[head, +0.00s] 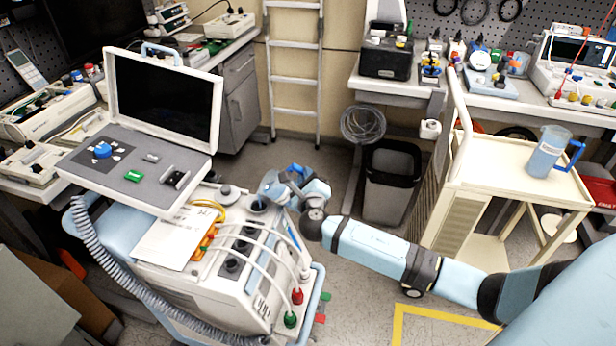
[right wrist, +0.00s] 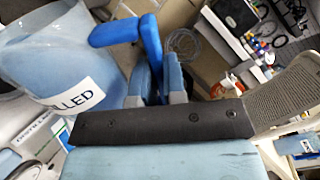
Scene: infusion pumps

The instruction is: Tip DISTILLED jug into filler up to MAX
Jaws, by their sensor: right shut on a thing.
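The DISTILLED jug is a clear, bluish jug (right wrist: 45,45) with a blue handle; the right wrist view shows its label ending in "LLED". My right gripper (head: 301,180) is shut on the blue handle, and its fingers also show in the right wrist view (right wrist: 158,88). In the head view the jug (head: 270,187) is tilted to the left over the top of the white machine (head: 245,285). The dark round filler opening (head: 258,204) is just below its mouth. The level in the filler and any MAX mark cannot be made out. My left gripper is not in view.
A second blue-handled jug (head: 548,152) stands on the cream cart (head: 500,180) at right. A screen panel (head: 165,100), a paper sheet (head: 178,236) and white hoses (head: 262,265) are near the filler. A bin (head: 388,185) stands behind. Floor shows between machine and cart.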

